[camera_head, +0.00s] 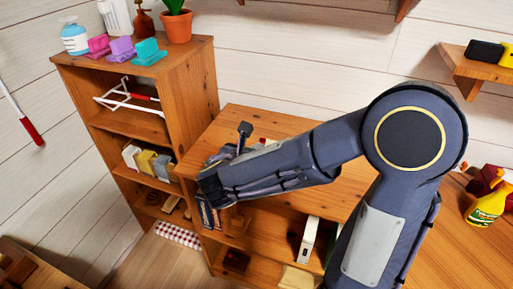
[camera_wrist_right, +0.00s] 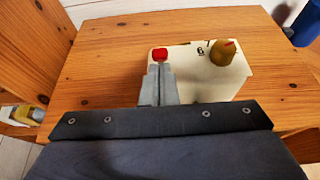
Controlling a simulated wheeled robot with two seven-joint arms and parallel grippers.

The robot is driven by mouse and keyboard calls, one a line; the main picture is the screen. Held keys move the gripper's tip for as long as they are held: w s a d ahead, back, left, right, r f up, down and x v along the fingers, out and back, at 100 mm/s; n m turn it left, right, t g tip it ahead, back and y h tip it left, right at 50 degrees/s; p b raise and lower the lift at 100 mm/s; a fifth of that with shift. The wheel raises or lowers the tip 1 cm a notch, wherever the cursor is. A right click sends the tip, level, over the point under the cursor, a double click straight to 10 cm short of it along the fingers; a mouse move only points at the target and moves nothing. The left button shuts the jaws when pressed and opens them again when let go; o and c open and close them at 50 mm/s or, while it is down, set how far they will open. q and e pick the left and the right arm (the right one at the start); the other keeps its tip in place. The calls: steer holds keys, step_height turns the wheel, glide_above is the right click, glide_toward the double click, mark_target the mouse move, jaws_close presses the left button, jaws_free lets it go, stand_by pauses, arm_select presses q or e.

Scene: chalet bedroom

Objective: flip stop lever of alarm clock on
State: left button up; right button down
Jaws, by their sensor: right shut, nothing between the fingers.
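The alarm clock (camera_wrist_right: 205,75) is a cream box on the wooden top in the right wrist view. It has a small red lever (camera_wrist_right: 160,54) at its left end and a brownish-yellow knob (camera_wrist_right: 223,53) at its right. My right gripper (camera_wrist_right: 160,70) is shut and empty, its fingertips at the near side of the red lever. They overlap its lower part in the picture; I cannot tell whether they touch. In the head view my right arm hides most of the clock; a bit of red and cream (camera_head: 268,142) shows behind it. My left gripper is out of view.
The wooden cabinet top (camera_head: 245,117) is clear around the clock. A taller shelf unit (camera_head: 203,75) stands to the left, with a potted plant (camera_head: 177,26) and several colored items on top. A yellow spray bottle (camera_head: 487,205) stands at the right.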

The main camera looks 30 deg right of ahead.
mark_target(261, 141)
steer(key=p, duration=0.1)
steer(key=r+g+y+p, duration=0.1)
steer(key=p, duration=0.1)
steer(key=r+y+p, duration=0.1)
steer(key=p, duration=0.1)
steer(key=shift+w+d+g, duration=0.3)
steer(key=shift+d+g, duration=0.1)
steer(key=shift+w+d+p, duration=0.1)
steer(key=shift+d+p, duration=0.05)
steer(key=shift+p, duration=0.2)
steer(key=shift+w+d+r, duration=0.4)
steer(key=shift+w+d, duration=0.3)
steer(key=shift+d, duration=0.05)
steer(key=shift+r, duration=0.1)
steer(key=shift+r+p, duration=0.75)
steer(key=shift+p, duration=0.15)
steer(key=shift+a, duration=0.1)
